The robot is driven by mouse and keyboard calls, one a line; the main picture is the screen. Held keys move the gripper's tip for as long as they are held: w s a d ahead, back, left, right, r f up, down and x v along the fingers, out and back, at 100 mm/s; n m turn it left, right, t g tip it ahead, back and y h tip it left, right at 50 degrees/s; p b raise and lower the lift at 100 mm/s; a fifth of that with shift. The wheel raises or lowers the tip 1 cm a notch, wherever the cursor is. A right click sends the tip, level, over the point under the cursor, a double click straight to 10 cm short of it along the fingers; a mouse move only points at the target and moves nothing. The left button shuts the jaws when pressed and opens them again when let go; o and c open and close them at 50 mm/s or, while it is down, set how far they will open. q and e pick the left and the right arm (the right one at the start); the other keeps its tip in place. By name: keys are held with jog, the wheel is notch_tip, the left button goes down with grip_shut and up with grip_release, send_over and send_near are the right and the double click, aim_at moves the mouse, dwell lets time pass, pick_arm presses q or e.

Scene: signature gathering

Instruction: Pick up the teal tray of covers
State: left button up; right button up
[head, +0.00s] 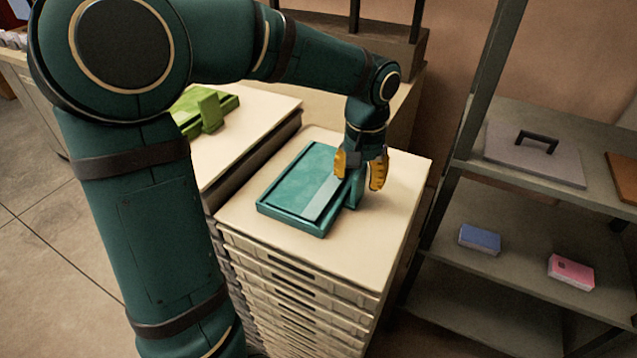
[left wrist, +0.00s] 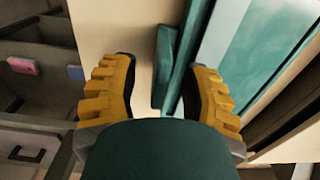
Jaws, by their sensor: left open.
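The teal tray (head: 272,207) lies flat on top of a stack of cream crates. A pale blue-grey strip (head: 322,198) lies inside it along its right side. A teal upright tab (head: 353,191) stands at the tray's right edge; it also shows in the left wrist view (left wrist: 164,66). My left gripper (head: 360,174) points down over this tab, open, with its yellow fingers apart. In the left wrist view, the tab and the tray's near wall lie between the fingers (left wrist: 163,85). I cannot tell whether either finger touches. My right gripper is not in view.
A green tray (head: 225,104) with an upright tab lies on another stack at the left. A grey shelf at the right holds a flat lid with a dark handle (head: 537,141), a blue box (head: 480,240) and a pink box (head: 571,272). The crate top (head: 400,180) is clear right of the tray.

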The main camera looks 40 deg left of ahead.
pick_arm(q)
grip_shut()
dwell(0.4)
